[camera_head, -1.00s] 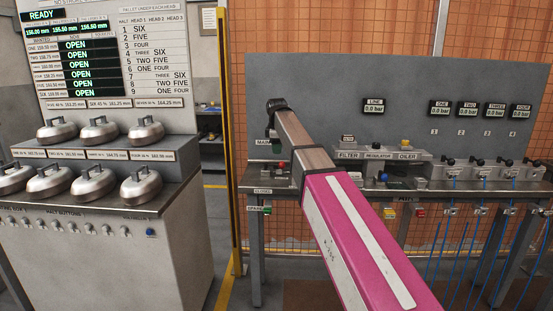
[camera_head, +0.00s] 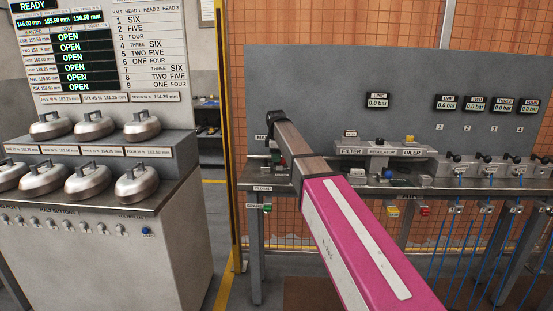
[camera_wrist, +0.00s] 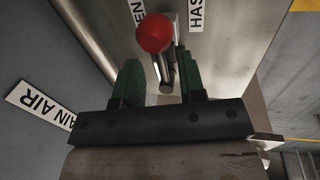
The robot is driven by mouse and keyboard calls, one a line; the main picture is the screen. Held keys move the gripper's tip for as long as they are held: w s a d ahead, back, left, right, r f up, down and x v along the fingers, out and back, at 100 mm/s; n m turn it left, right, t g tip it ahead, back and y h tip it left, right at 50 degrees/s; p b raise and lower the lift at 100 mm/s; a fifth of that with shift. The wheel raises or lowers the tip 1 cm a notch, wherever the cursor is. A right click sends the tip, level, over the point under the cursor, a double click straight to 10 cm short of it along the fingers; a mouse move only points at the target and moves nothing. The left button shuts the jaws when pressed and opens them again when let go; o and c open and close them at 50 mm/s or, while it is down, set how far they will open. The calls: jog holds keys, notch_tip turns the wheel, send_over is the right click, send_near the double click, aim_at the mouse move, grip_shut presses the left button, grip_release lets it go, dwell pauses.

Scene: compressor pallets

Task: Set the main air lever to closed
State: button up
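The main air lever (camera_wrist: 166,72) shows in the wrist view as a metal stem with a red ball knob (camera_wrist: 154,33). My gripper (camera_wrist: 160,80) has its green-padded fingers apart, one on each side of the stem. The stem is nearer the right finger, and a gap shows on its left. I cannot tell whether the right finger touches it. In the head view, my gripper (camera_head: 278,160) points down at the left end of the bench, and my arm hides most of the lever there. A partly cut-off MAIN AIR label (camera_wrist: 40,104) is at the left of the wrist view.
Behind the lever are partly covered labels, one ending in EN (camera_wrist: 139,12) and one reading HAS (camera_wrist: 196,15). A grey back panel (camera_head: 330,80) stands behind the bench. A filter, regulator and oiler unit (camera_head: 380,150) is to the right. A yellow post (camera_head: 234,150) stands left.

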jog(key=shift+w+f, duration=0.1)
jog(key=shift+f, duration=0.45)
grip_shut()
